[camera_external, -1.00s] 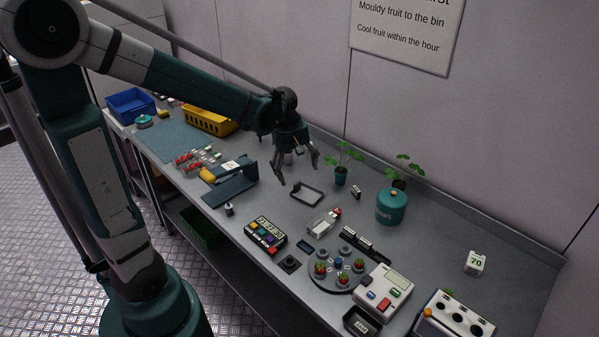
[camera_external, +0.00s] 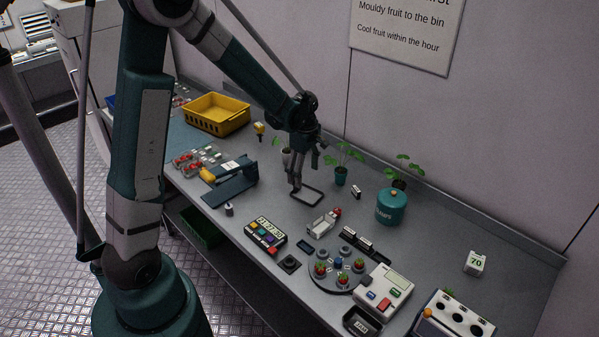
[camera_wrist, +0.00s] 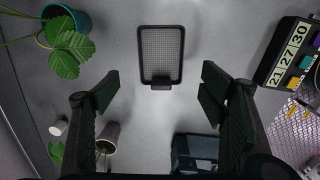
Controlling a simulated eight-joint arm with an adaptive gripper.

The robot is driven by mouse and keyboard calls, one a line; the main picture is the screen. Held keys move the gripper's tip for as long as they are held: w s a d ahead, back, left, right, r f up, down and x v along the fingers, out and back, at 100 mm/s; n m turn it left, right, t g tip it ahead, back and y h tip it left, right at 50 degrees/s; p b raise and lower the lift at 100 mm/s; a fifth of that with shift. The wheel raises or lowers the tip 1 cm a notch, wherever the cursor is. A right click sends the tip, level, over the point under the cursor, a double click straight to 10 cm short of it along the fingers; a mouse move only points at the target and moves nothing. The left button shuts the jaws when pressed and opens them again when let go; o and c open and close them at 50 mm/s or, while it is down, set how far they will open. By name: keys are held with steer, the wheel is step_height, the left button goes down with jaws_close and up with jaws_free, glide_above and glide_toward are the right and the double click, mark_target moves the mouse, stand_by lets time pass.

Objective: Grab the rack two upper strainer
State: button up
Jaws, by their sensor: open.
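The strainer (camera_wrist: 162,55), a rectangular dark-framed mesh with a small tab at its near end, lies flat on the grey bench. It also shows in the external view (camera_external: 308,204), partly behind my fingers. My gripper (camera_external: 307,174) is above it, pointing down, with its fingers spread and empty. In the wrist view my gripper (camera_wrist: 160,87) has a finger on each side. The strainer appears between and just beyond the fingertips, apart from them. I see no rack holding it and no second strainer.
Potted plants (camera_external: 341,176) stand behind and right of the strainer. A digit-display box (camera_external: 266,235) and a small white holder (camera_external: 323,223) are in front. A blue-green stapler-like device (camera_external: 232,180) lies left, a yellow crate (camera_external: 216,113) farther back. Bare bench surrounds the strainer.

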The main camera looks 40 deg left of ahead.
mark_target(304, 194)
steer(key=shift+w+a+f, duration=0.1)
steer(key=shift+w+f, duration=0.05)
steer(key=shift+f, duration=0.1)
steer(key=shift+f, duration=0.1)
steer(key=shift+f, duration=1.2)
steer(key=shift+f, duration=0.1)
steer(key=shift+s+f, duration=0.2)
steer(key=shift+f, duration=2.3)
steer(key=shift+c, duration=0.3)
steer(key=c, duration=0.9)
